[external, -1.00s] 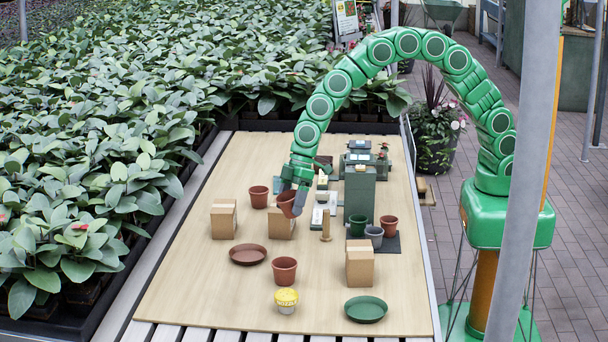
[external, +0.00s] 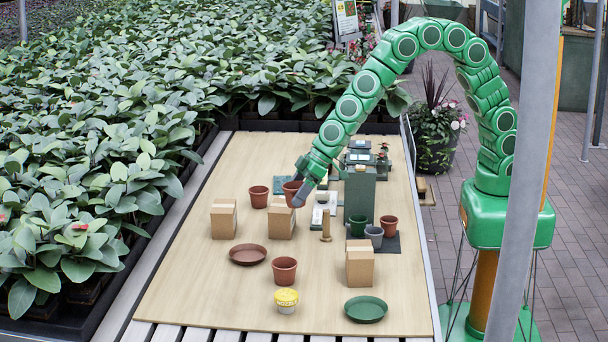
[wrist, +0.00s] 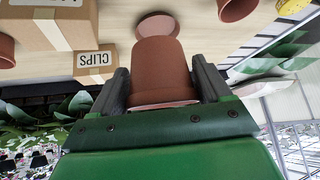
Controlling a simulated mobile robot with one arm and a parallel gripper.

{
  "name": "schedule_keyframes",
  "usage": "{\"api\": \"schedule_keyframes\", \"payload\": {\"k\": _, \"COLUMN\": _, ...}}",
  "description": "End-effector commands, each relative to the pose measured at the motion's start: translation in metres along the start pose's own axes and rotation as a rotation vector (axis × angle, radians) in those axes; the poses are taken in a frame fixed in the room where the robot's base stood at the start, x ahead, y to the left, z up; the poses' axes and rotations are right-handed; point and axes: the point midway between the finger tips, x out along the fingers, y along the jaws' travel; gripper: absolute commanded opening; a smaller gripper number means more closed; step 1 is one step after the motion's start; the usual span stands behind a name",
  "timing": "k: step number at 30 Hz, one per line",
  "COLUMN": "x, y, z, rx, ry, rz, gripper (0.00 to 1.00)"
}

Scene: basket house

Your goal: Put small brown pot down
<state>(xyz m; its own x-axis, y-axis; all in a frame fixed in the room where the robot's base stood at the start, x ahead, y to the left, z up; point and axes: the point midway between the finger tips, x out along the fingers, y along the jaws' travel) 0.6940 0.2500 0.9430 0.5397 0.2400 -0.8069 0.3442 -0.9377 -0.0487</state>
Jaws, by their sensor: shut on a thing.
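The small brown pot (external: 291,189) is between the fingers of my gripper (external: 300,194). In the wrist view the pot (wrist: 162,70) fills the space between the two dark fingers (wrist: 165,88), and my gripper is shut on it. In the external view the pot shows just above the top edge of a cardboard box (external: 281,222). I cannot tell whether it touches the box or is apart from it. My fingers hide part of the pot's right side.
Another brown pot (external: 259,196) and a second box (external: 223,219) stand to the left. A brown saucer (external: 247,254), a brown pot (external: 285,270) and a yellow-topped cup (external: 286,300) are in front.

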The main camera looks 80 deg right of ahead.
Motion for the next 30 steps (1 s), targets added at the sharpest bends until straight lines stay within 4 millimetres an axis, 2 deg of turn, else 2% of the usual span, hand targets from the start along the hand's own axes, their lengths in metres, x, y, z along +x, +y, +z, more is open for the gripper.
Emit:
{"api": "schedule_keyframes", "payload": {"k": 6, "x": -0.007, "y": 0.017, "z": 0.002, "rx": 0.057, "ry": 0.06, "rz": 0.094, "gripper": 0.44}}
{"api": "schedule_keyframes", "payload": {"k": 11, "x": -0.006, "y": 0.023, "z": 0.002, "rx": 0.072, "ry": 0.074, "rz": 0.12, "gripper": 0.44}}
{"api": "schedule_keyframes", "payload": {"k": 30, "x": 0.061, "y": 0.029, "z": -0.037, "rx": 0.071, "ry": 0.076, "rz": 0.124, "gripper": 0.44}}
